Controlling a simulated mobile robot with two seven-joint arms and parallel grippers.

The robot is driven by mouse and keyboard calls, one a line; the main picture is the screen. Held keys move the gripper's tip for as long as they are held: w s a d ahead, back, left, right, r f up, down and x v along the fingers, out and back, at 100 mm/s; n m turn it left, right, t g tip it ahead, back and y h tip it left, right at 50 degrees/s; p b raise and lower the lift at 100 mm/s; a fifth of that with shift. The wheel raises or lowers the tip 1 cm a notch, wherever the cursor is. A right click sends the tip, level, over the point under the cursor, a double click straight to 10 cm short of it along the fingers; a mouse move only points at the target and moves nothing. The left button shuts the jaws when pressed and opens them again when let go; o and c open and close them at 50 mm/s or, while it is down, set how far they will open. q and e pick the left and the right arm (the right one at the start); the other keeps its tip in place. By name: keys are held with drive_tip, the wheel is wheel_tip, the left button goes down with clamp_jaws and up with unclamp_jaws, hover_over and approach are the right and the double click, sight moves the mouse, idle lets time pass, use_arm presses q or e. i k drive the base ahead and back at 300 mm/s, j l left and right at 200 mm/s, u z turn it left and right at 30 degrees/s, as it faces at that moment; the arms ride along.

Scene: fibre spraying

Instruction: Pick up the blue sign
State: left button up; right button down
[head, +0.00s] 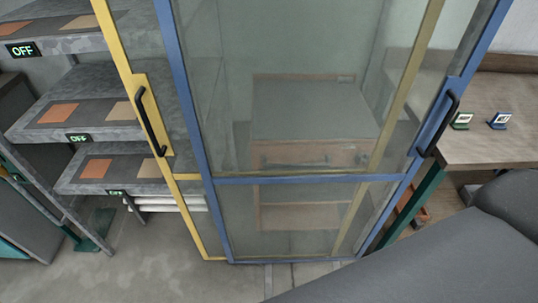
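A small blue sign (499,120) with a pale label stands on the wooden table (500,150) at the right. A similar green sign (461,120) stands just to its left, a short gap apart. A grey arm of mine fills the lower right corner, in front of the table's near side. Neither of my grippers shows in the head view. Nothing covers the blue sign.
A glass booth with a blue-framed door (300,181) and a yellow-framed door (183,190) stands in the middle, left of the table. Grey shelves (75,105) with OFF displays stand at the left. Floor (150,265) is clear at the lower left.

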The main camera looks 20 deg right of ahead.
sight(499, 122)
drive_tip(key=z, duration=2.15)
